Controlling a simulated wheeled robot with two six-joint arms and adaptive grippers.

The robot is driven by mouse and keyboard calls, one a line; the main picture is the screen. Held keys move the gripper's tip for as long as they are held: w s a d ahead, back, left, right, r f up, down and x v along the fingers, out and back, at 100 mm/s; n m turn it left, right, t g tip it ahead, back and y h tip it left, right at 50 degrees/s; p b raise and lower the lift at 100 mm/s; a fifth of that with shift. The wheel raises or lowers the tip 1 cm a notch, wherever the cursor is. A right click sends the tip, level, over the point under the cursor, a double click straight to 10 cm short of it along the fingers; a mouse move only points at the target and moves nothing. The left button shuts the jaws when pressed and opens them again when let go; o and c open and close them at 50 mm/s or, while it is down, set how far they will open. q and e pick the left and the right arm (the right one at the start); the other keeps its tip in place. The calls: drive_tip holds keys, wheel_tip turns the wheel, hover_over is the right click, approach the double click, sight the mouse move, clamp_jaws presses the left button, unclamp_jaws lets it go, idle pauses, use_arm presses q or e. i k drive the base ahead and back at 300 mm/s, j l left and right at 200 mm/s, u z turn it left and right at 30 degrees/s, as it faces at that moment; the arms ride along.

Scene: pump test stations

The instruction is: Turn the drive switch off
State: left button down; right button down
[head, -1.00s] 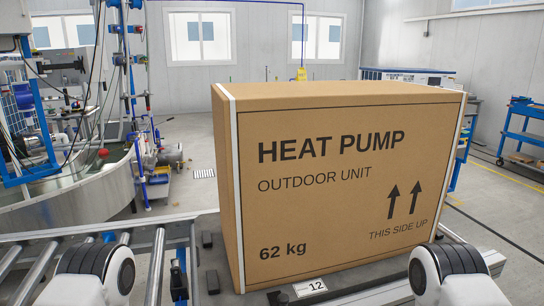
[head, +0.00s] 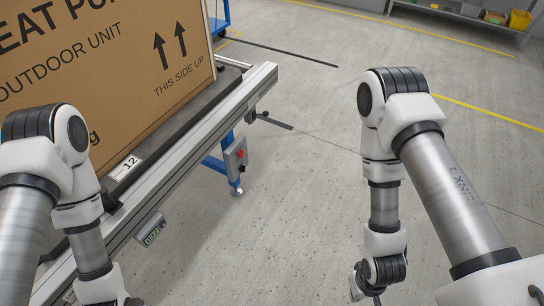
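A small grey box with a red knob (head: 239,154) is mounted on the side of the conveyor frame, near a blue leg. It looks like the drive switch, but its position cannot be read from here. My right gripper (head: 370,285) is low at the bottom edge, right of the box and well apart from it. Only a dark part of it shows, so its fingers cannot be judged. My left arm comes down in front of the conveyor at the left, and its gripper is below the picture.
A large heat pump carton (head: 110,75) stands on the conveyor, whose metal side rail (head: 190,150) runs diagonally. Grey floor (head: 290,200) between rail and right arm is clear.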

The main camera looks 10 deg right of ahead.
sight(240, 154)
drive_tip(key=i+l, duration=0.2)
drive_tip(key=l, duration=0.15)
drive_tip(key=i+l, duration=0.25)
drive_tip(key=l, duration=0.15)
drive_tip(key=i+l, duration=0.2)
drive_tip(key=l, duration=0.15)
drive_tip(key=i+l, duration=0.2)
drive_tip(key=l, duration=0.2)
drive_tip(key=i+l, duration=0.2)
drive_tip(key=l, duration=0.15)
drive_tip(key=i+l, duration=0.25)
drive_tip(key=l, duration=0.15)
